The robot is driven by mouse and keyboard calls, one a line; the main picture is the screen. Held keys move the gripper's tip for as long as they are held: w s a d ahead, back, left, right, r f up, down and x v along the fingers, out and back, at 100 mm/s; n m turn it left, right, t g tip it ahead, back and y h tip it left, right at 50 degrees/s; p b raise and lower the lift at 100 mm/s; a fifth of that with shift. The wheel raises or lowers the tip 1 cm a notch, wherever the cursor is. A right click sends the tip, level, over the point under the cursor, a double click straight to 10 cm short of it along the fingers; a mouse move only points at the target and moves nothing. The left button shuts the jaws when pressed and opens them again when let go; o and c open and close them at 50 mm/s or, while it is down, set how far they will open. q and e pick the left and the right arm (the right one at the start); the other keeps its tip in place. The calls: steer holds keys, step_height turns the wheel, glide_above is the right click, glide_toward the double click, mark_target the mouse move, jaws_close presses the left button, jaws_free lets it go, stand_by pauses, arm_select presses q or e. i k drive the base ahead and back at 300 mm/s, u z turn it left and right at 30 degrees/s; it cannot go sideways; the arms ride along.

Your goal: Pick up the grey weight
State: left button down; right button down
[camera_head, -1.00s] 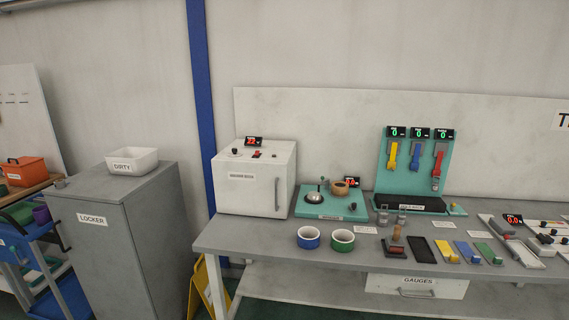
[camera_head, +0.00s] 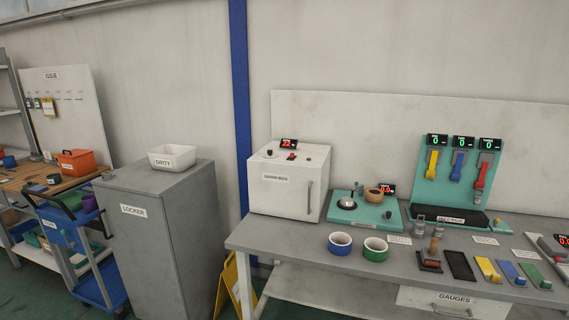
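No gripper of mine is in view. Two small grey metal cylinders stand on the grey workbench (camera_head: 300,240): the left cylinder (camera_head: 419,227) and the right cylinder (camera_head: 439,229), just in front of the teal tape stand. At this size I cannot tell which of these is the grey weight.
The grey locker (camera_head: 150,240) bears a white DIRTY bin (camera_head: 172,158). A blue cart (camera_head: 75,235) and a yellow floor sign (camera_head: 229,285) stand lower left.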

mark_target(439, 230)
steer(key=k, duration=0.6)
steer(key=z, duration=0.3)
steer(key=i, duration=0.7)
steer(key=z, duration=0.65)
steer(key=i, duration=1.1)
steer(key=z, duration=0.1)
